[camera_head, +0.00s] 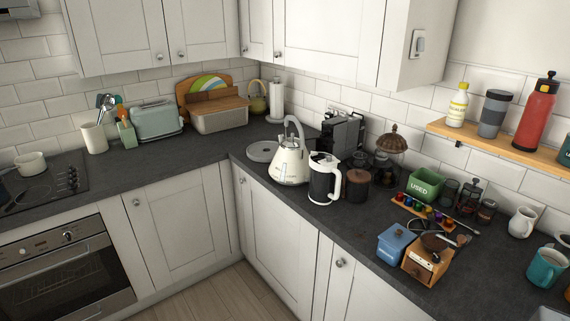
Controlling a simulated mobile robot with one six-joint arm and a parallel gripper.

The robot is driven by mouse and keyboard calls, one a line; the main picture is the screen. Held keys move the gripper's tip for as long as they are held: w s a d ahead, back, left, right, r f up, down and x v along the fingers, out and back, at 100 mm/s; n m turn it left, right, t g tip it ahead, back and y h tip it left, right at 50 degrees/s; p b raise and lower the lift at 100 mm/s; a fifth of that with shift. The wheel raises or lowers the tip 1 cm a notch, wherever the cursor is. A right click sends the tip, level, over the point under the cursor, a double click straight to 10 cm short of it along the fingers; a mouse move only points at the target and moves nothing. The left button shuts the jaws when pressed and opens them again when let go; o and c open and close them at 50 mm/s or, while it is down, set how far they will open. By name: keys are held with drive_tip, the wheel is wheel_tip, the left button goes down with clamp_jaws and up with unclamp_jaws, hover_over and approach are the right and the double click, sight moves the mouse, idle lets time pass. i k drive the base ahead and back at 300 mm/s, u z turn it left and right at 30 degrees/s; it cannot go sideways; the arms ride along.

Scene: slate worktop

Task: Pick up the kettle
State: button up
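A cream kettle (289,166) with a tall grey arched handle stands upright on the dark worktop, near its front edge and just right of the inner corner. Right beside it stands a black and white jug (322,180) with a white handle on its right side; it may also be a kettle. The jug slightly overlaps the cream kettle's right side in this view. My gripper is not in view.
A round grey plate (262,152) lies left of the cream kettle. A black machine (343,134) and a brown-lidded canister (357,186) stand behind and right. Wall cupboards (330,40) hang above.

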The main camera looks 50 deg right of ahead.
sight(289, 166)
drive_tip(key=i, duration=0.95)
drive_tip(key=z, duration=0.05)
